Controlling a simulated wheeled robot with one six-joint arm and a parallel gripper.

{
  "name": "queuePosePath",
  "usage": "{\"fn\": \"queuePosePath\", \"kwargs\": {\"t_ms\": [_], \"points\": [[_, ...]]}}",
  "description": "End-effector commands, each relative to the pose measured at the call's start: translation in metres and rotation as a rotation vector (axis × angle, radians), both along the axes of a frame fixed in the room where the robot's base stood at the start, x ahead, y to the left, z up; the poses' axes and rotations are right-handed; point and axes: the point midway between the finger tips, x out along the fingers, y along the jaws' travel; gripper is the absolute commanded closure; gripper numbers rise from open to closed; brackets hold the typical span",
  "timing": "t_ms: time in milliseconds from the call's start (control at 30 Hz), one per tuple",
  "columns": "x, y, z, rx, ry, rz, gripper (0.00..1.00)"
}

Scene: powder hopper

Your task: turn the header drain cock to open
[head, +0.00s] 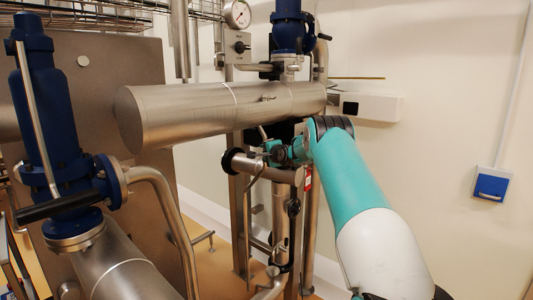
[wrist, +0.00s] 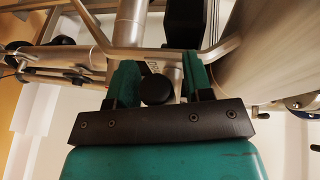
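The header is the large horizontal steel pipe (head: 200,112) in the head view. My gripper (head: 277,152) is just below its right part, at the end of my teal and white arm. In the wrist view my gripper (wrist: 160,72) has its two green fingers apart. A round black knob (wrist: 155,90) shows between them, nearer the left finger, with a pale steel piece behind it. A bent steel rod (wrist: 115,50) crosses just beyond the fingertips. I cannot tell for sure which part is the drain cock's handle, nor whether a finger touches anything.
A blue valve (head: 45,120) with a black bar handle stands at the left. A gauge (head: 238,14) and another blue valve (head: 290,28) are above the header. Vertical pipes stand close below my gripper.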

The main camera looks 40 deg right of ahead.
Motion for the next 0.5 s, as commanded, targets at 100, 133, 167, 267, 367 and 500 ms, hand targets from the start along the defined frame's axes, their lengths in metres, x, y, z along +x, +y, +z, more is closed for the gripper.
{"fn": "queuePosePath", "kwargs": {"t_ms": [100, 133, 167, 267, 367, 500], "points": [[-0.0002, 0.0, 0.0001, 0.0, 0.0, 0.0, 0.82], [-0.0002, 0.0, 0.0001, 0.0, 0.0, 0.0, 0.89], [-0.0002, 0.0, 0.0001, 0.0, 0.0, 0.0, 0.96], [-0.0003, -0.0001, 0.0001, 0.0, 0.0, 0.0, 1.0], [-0.0003, -0.0006, 0.0007, 0.021, 0.0, 0.0, 1.0], [-0.0005, -0.0009, 0.0049, 0.107, 0.007, -0.001, 1.0]]}}
